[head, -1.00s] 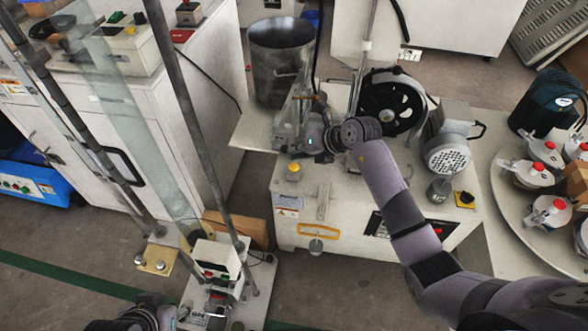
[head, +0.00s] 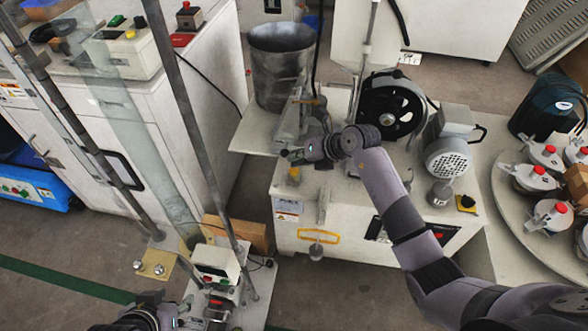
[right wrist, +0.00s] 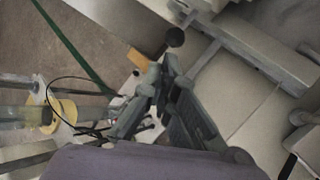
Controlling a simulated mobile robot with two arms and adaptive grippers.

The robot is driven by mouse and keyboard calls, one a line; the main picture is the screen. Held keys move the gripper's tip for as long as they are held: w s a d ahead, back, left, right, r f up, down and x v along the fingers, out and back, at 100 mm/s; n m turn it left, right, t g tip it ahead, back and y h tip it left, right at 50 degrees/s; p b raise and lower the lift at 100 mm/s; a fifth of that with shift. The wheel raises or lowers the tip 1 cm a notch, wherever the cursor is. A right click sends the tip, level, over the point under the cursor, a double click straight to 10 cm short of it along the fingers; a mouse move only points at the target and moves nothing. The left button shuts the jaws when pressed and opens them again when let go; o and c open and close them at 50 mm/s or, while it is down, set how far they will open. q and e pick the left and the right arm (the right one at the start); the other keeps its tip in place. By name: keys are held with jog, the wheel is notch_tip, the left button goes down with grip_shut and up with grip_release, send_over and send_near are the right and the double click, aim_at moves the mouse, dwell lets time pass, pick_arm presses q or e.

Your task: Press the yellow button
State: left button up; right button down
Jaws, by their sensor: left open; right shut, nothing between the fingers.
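The yellow button (head: 294,175) stands on the front left of the white machine's top (head: 345,185) in the head view. My right gripper (head: 288,155) is shut and empty, just above and behind the button in the picture. It covers the button's upper edge, and I cannot tell whether they touch. The right wrist view shows the shut fingers (right wrist: 163,72); I cannot make out the button there. My left gripper (head: 172,312) is open and empty at the bottom left of the head view, beside a small test stand (head: 218,268).
A metal bucket (head: 280,65) stands behind my right gripper. A black wheel (head: 395,105) and a grey motor (head: 448,145) sit to its right. Another yellow button (head: 131,34) is on a control box at upper left.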

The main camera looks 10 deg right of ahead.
jog(key=shift+f, duration=0.15)
dwell(0.6)
jog(key=shift+f, duration=0.3)
pick_arm(q)
jog(key=shift+w+d+r+t, duration=0.2)
jog(key=shift+w+r+t, duration=0.15)
jog(key=shift+w, duration=0.25)
jog(key=shift+w+d+r+t, duration=0.2)
jog(key=shift+w+t, duration=0.15)
jog(key=shift+w, duration=0.2)
pick_arm(e)
jog(key=shift+f, duration=0.6)
dwell(0.7)
jog(key=shift+r+p, duration=0.4)
jog(key=shift+r, duration=0.2)
jog(key=shift+r+p, duration=0.45)
pick_arm(q)
jog(key=s+a+f+g, duration=0.1)
jog(key=s+a+g, duration=0.1)
jog(key=s+g, duration=0.2)
jog(key=s, duration=0.3)
jog(key=shift+s+a+f+y, duration=0.15)
jog(key=shift+f+y, duration=0.15)
